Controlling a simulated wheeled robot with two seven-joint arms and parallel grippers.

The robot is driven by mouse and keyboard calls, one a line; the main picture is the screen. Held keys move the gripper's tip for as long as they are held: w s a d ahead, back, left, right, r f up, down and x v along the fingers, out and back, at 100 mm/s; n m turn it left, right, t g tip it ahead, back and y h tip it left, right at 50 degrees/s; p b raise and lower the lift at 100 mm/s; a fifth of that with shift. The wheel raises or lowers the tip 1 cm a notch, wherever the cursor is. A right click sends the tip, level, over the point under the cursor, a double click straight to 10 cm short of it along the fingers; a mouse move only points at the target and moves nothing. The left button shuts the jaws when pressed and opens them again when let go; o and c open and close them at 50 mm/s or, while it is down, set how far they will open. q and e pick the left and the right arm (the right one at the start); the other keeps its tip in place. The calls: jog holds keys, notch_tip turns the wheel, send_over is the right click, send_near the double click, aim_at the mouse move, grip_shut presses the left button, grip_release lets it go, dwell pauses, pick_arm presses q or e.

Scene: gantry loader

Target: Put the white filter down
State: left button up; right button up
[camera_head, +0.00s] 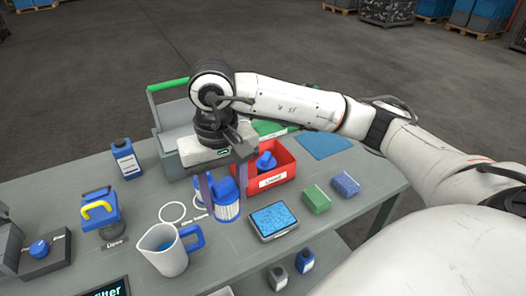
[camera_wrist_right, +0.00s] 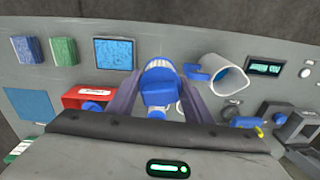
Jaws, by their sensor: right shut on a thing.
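The white filter (camera_head: 228,210), with a blue cap and blue stripes, is upright below my right gripper (camera_head: 225,182) in the head view. My right gripper is shut on it; the fingers sit on both sides of its blue top in the right wrist view (camera_wrist_right: 158,85). I cannot tell whether its bottom touches the table. White ring markings (camera_head: 172,212) are on the grey table (camera_head: 130,195), left of the filter; one is partly hidden near it. My left gripper is not in view.
A red bin (camera_head: 285,165) holding a blue-topped item stands behind the filter. A white jug (camera_head: 168,258) with a blue handle is in front left. A blue-faced tray (camera_head: 273,219), green block (camera_head: 316,199) and blue block (camera_head: 345,184) lie right. A blue bottle (camera_head: 126,160) stands left.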

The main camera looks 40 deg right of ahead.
notch_tip(320, 180, down, 3)
jog(key=w+d+m, duration=0.2)
jog(key=d, duration=0.1)
send_near(235, 231)
jog(key=shift+w+f+m, duration=0.2)
jog(key=shift+f+m, duration=0.2)
jog(key=shift+f, duration=1.45)
jog(key=shift+f+b, duration=0.25)
jog(key=shift+b, duration=0.1)
jog(key=o, duration=1.1)
jog(key=shift+r, duration=0.1)
